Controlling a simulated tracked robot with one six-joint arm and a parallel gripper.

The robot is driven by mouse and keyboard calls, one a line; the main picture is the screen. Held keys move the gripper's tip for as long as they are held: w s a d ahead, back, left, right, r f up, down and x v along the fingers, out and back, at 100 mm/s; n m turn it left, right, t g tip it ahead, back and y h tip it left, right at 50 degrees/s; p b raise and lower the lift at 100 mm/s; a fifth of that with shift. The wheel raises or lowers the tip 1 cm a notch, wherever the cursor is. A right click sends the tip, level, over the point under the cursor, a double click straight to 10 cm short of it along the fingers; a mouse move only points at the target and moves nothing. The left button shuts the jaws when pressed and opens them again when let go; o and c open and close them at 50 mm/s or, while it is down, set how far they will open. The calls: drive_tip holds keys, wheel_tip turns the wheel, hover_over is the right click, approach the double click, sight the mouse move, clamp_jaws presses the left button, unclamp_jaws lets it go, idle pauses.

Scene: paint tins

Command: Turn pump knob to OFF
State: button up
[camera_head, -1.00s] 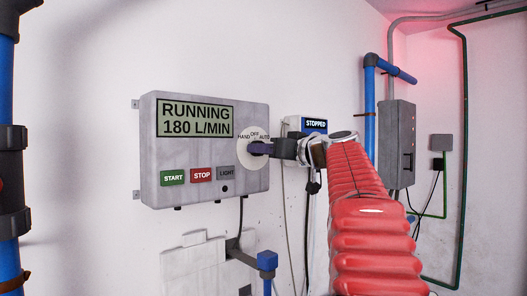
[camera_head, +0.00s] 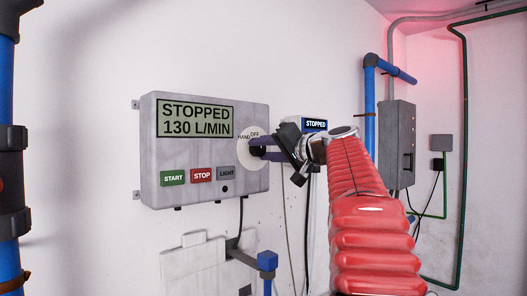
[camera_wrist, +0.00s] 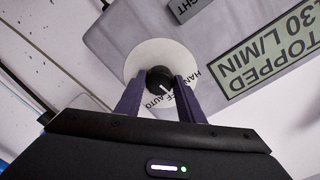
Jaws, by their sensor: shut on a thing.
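The pump control box (camera_head: 205,150) is on the wall, and its display (camera_head: 195,119) reads "STOPPED 130 L/MIN". The black knob (camera_wrist: 160,80) sits on a white round dial (camera_wrist: 146,57) marked HAND, OFF and AUTO; the dial is on the right side of the box in the head view (camera_head: 247,136). In the wrist view the knob's white pointer line points toward the OFF lettering, which is partly hidden by a finger. My gripper (camera_wrist: 158,88) has its purple fingers shut on the knob, one on each side. In the head view my gripper (camera_head: 264,147) partly covers the dial.
Below the display are a green START button (camera_head: 173,177), a red STOP button (camera_head: 202,174) and a grey LIGHT button (camera_head: 226,173). Blue pipes and a grey cabinet (camera_head: 396,140) are on the right.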

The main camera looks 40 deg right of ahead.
drive_tip(key=shift+d+m, duration=0.1)
drive_tip(key=shift+m, duration=0.8)
drive_tip(key=shift+f, duration=0.1)
drive_tip(key=o, duration=1.1)
drive_tip(key=shift+c, duration=0.2)
drive_tip(key=s, duration=1.4)
drive_tip(key=shift+r, duration=0.25)
drive_tip(key=shift+w, duration=0.1)
